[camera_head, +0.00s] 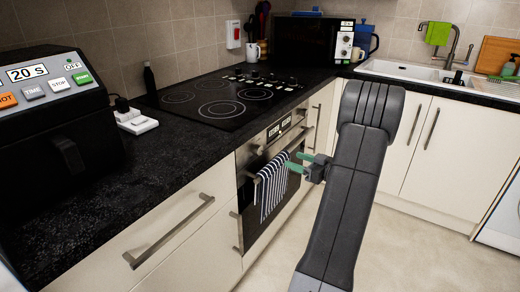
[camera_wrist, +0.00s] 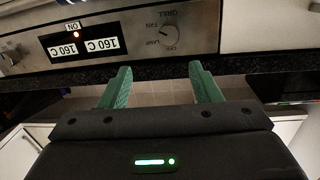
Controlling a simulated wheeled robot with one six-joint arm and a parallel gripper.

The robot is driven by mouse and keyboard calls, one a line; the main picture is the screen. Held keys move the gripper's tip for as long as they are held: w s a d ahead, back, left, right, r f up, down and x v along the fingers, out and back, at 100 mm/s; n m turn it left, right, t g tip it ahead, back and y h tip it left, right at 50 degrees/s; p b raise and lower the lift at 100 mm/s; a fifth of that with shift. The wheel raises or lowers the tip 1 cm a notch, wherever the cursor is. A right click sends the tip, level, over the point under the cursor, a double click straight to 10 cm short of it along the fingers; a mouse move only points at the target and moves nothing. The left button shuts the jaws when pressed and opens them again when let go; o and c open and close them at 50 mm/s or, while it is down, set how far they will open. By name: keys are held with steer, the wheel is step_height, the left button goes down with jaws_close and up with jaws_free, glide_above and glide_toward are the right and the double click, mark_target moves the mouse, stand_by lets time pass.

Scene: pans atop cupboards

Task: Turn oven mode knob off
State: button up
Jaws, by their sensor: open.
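The oven (camera_head: 268,200) is built in under the hob, with a steel control panel (camera_head: 257,145) along its top. The wrist view shows this panel upside down. The mode knob (camera_wrist: 169,31) is small and silver there, ringed by the labels GRILL, FAN, LAMP and OFF. I cannot clearly tell which label it points at. My gripper (camera_head: 298,162) is in front of the oven, beside the towel. Its green fingers are apart and empty in the wrist view (camera_wrist: 160,72), short of the knob and not touching it.
The panel display (camera_wrist: 84,45) reads 160 C twice, with a lit red light by ON. A striped towel (camera_head: 272,185) hangs on the oven door handle. The black worktop (camera_head: 190,150) edge runs above the panel. The floor (camera_head: 430,245) to the right is clear.

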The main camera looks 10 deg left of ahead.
mark_target(260, 151)
steer(key=shift+n+g+y, duration=0.3)
steer(key=shift+g+y, duration=0.3)
steer(key=x, duration=0.9)
steer(key=b+x, duration=0.1)
steer(key=x, duration=0.4)
steer(key=shift+s+a+f, duration=0.1)
steer(key=shift+a+f, duration=0.15)
steer(key=shift+f, duration=0.15)
steer(key=c, duration=1)
steer(key=shift+f+b, duration=0.1)
steer(key=shift+b, duration=0.25)
